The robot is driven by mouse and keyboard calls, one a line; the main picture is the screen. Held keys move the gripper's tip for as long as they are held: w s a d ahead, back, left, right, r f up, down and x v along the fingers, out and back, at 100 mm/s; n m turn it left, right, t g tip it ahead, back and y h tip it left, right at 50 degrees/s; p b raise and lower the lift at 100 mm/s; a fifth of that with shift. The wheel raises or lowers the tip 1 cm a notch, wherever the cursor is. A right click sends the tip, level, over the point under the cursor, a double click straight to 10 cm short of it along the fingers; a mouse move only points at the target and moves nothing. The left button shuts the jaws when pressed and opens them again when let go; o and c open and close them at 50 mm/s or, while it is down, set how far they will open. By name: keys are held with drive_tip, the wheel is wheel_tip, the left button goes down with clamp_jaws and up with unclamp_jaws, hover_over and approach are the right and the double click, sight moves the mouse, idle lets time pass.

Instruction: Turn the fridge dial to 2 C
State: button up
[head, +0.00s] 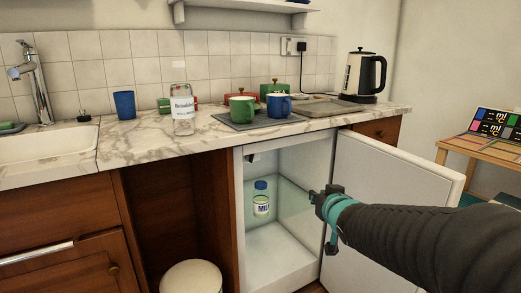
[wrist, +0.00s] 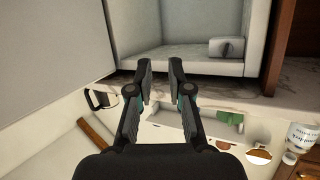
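The fridge (head: 285,250) stands open under the counter, its white door (head: 375,205) swung out to the right. A small grey dial housing (wrist: 228,47) shows inside the fridge in the wrist view, which is upside down. In the head view, the dial (head: 253,158) is a small dark shape at the upper left of the interior; its setting is too small to read. My gripper (head: 319,197) is at the fridge opening, right of the dial and apart from it. In the wrist view my gripper (wrist: 161,66) has its fingers apart with nothing between them.
A milk bottle (head: 261,200) stands on the glass shelf (head: 290,205). The counter (head: 140,143) above holds mugs, a glass jar (head: 182,112) and a kettle (head: 364,75). A round white bin (head: 191,277) stands left of the fridge. The upper interior looks clear.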

sight(253, 157)
drive_tip(key=w+a+n+y+p, duration=0.1)
drive_tip(key=w+a+y, duration=0.1)
drive_tip(key=w+a, duration=0.4)
drive_tip(key=w+a+r+n+y+p, duration=0.1)
drive_tip(key=w+a+y, duration=0.2)
drive_tip(key=w+a, duration=0.3)
drive_tip(key=w+a+r+n+y+p, duration=0.1)
drive_tip(key=w+a+y+p, duration=0.1)
drive_tip(key=w+a, duration=0.4)
drive_tip(key=shift+w+r+t+y, duration=0.1)
drive_tip(key=shift+w+t+y, duration=0.3)
drive_tip(key=shift+c, duration=0.3)
clamp_jaws()
